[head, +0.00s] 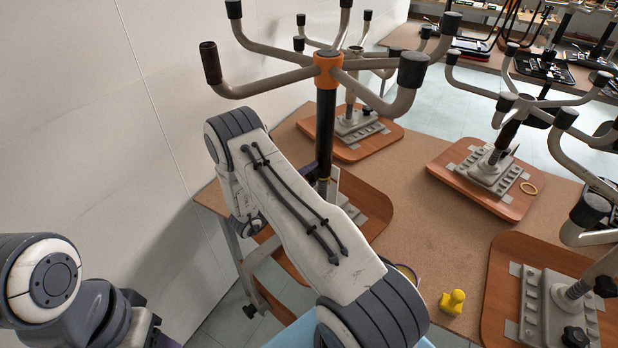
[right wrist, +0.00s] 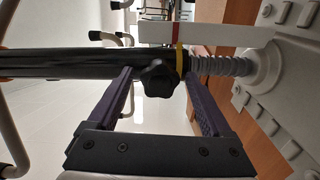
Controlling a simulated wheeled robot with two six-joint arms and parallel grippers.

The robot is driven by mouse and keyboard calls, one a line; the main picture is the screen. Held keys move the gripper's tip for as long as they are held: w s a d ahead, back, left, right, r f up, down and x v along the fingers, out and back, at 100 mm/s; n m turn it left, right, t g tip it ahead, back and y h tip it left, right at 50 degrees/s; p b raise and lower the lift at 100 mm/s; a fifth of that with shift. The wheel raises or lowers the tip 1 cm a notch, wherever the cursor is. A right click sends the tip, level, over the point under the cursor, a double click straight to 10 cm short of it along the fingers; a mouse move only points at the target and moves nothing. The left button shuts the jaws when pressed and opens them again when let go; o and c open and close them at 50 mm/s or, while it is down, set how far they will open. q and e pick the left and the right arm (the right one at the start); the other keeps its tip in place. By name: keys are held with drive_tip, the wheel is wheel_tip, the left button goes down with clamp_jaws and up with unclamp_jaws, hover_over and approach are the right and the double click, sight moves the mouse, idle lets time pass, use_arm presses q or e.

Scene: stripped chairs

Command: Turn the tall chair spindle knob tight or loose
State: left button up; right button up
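The tall chair spindle (head: 326,135) is a black tube with an orange collar on top, standing on a wooden seat board. Its black lobed knob (right wrist: 158,79) shows in the right wrist view, beside a yellow ring and a ribbed grey sleeve. In the head view my arm hides the knob. My right gripper (right wrist: 159,84) is open, its two dark purple fingers on either side of the knob with gaps to it. In the head view the right gripper (head: 322,178) is mostly hidden beside the spindle. My left arm shows at the lower left; its fingers are out of frame.
Other stripped chairs stand around: one behind (head: 357,128), one at right (head: 487,168), one at lower right (head: 543,305). A white wall (head: 90,120) is close on the left.

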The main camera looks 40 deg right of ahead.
drive_tip(key=s+a+b, duration=0.1)
drive_tip(key=a+b, duration=0.2)
drive_tip(key=a, duration=0.7)
drive_tip(key=shift+s+a, duration=0.2)
idle(0.3)
